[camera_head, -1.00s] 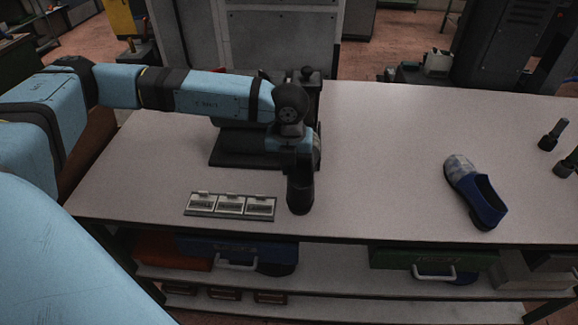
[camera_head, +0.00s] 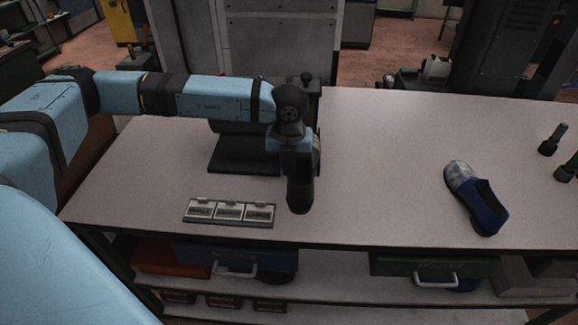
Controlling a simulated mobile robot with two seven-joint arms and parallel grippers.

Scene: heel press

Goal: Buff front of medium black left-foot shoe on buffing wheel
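My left arm comes in from the left, and its wrist hangs over the table in front of a dark machine (camera_head: 243,150) on a black base, which looks like the buffing wheel unit. My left gripper (camera_head: 297,162) points down at a dark, rounded shape that appears to be the black shoe (camera_head: 300,192), held with its rounded end toward the front. A greyish patch beside the wrist looks like its toe, by the machine. The fingers blend into the dark shape, and the wrist hides the wheel; contact cannot be told. My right gripper is not in view.
A blue shoe (camera_head: 475,198) with a grey toe lies at the right of the table (camera_head: 385,170). A panel of three labelled plates (camera_head: 229,212) lies near the front edge. Dark upright posts (camera_head: 552,139) stand at the far right. The table's middle right is clear.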

